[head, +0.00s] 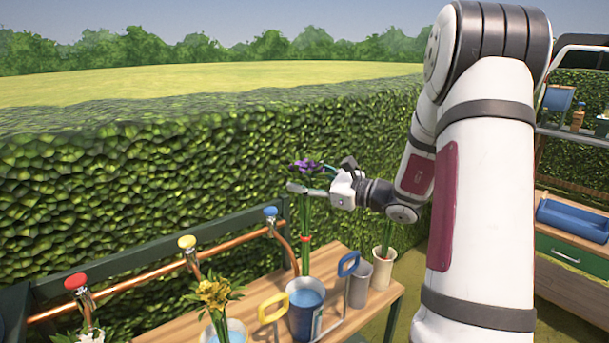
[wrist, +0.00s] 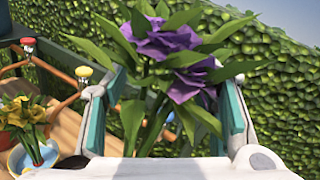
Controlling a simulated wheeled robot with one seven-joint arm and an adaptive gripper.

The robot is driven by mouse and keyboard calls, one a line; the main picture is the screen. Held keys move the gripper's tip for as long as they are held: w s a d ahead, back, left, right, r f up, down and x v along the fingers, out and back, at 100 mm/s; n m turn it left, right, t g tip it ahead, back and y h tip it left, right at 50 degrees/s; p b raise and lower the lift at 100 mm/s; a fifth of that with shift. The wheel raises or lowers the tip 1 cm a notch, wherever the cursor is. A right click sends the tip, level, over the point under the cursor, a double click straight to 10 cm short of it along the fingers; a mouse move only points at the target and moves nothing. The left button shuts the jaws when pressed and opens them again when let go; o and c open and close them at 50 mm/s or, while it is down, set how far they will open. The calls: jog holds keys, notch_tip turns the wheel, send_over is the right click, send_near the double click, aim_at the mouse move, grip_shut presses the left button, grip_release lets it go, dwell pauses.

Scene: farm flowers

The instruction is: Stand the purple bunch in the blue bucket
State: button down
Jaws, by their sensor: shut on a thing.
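The purple bunch (head: 306,215) has violet blooms, green leaves and long green stems with a red band. It hangs nearly upright from my gripper (head: 315,191), which is shut on its upper stems. In the wrist view the purple bunch (wrist: 172,55) fills the space between the teal fingers of my gripper (wrist: 172,118). The blue bucket (head: 304,325), dark blue with a pale blue surface inside, stands on the bench below. The stems' lower ends show just above its far rim; I cannot tell whether they are over its mouth. The wrist view does not clearly show this bucket.
Yellow flowers (head: 213,293) stand in a pale bucket at the left. A yellow handle (head: 272,308) and a blue handle (head: 348,264) flank the blue bucket. Pale pots (head: 382,270) stand to the right. A copper pipe (head: 150,280) with coloured taps runs behind, before a hedge.

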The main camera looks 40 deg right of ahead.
aim_at(309, 250)
jog(key=shift+f+b, duration=6.65)
jog(key=shift+f, duration=3.8)
jog(key=c, duration=0.6)
grip_release()
jog(key=shift+s, duration=0.1)
jog(key=v, duration=1.2)
